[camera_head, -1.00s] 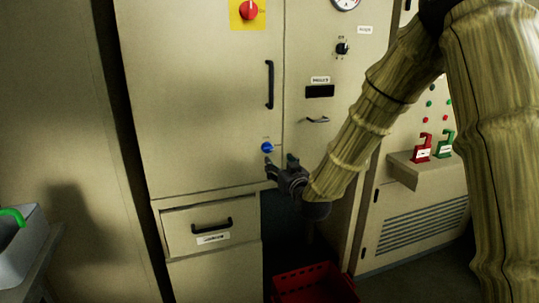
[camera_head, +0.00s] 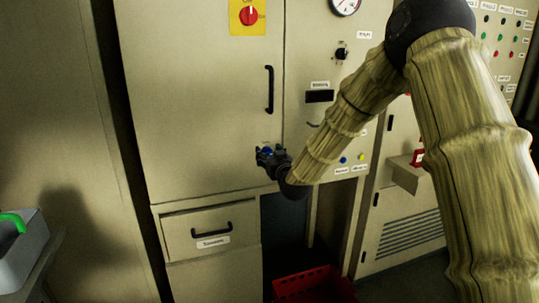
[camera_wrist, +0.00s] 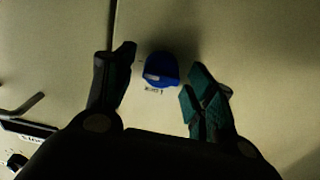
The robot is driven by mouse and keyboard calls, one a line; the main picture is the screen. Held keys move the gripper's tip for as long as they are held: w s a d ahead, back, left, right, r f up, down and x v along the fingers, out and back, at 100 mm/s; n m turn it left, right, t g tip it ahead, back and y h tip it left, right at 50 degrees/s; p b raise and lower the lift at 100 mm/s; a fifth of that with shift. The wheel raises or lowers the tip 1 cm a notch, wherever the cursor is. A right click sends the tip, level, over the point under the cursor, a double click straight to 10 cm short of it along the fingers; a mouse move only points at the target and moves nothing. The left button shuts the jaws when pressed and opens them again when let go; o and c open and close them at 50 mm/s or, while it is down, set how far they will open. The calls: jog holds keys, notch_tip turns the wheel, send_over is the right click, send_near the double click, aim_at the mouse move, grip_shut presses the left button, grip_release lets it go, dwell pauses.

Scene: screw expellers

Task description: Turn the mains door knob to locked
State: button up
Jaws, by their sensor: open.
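The blue door knob (camera_wrist: 161,69) sits on the beige cabinet door (camera_head: 200,110), low and near the door's right edge. In the wrist view it has a pale mark on its face and a small label beside it, too small to read. My gripper (camera_wrist: 158,82) is open, with one finger on each side of the knob and a gap showing on both sides. In the head view my gripper (camera_head: 266,153) is in front of the knob (camera_head: 267,150) and hides most of it. I cannot tell how far the fingertips are from the door.
A red rotary switch (camera_head: 249,16) on a yellow plate is above. A black door handle (camera_head: 269,89) is above the knob. A drawer (camera_head: 185,242) is below. A red crate (camera_head: 305,284) stands on the floor, and a grey bin (camera_head: 30,255) is at the left.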

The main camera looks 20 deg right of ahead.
jog(key=shift+w, duration=0.1)
grip_shut()
